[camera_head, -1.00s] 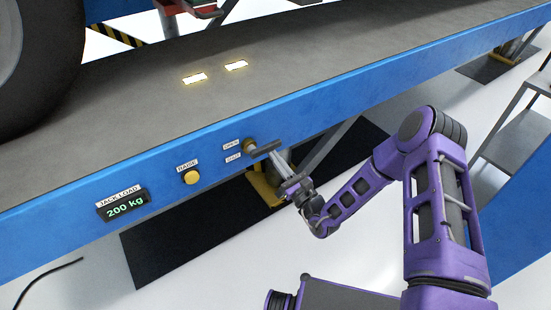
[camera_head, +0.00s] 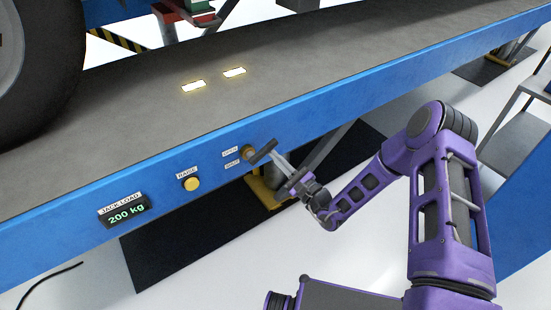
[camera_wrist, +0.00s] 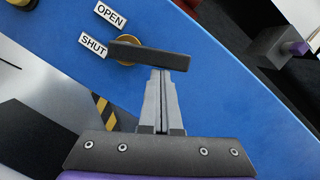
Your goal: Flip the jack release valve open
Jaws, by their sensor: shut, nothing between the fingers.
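The jack release valve is a dark grey lever (camera_head: 263,152) on a round brass hub (camera_head: 248,153), set in the side of the blue ramp. It has an OPEN label (camera_head: 230,152) above a SHUT label (camera_head: 232,164), both to its left. In the wrist view the lever (camera_wrist: 150,54) runs from the hub (camera_wrist: 127,48) to the right, its left end beside the SHUT label (camera_wrist: 93,45). My gripper (camera_head: 279,158) is shut and empty. In the wrist view its fingertips (camera_wrist: 163,72) are at the lever's lower edge, right of the hub; contact cannot be told for sure.
Left of the valve on the blue ramp side (camera_head: 400,110) are a yellow RAISE button (camera_head: 191,184) and a JACK LOAD display (camera_head: 125,213) reading 200 kg. A wheel (camera_head: 40,70) stands on the ramp. A yellow jack foot (camera_head: 268,192) is below the valve.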

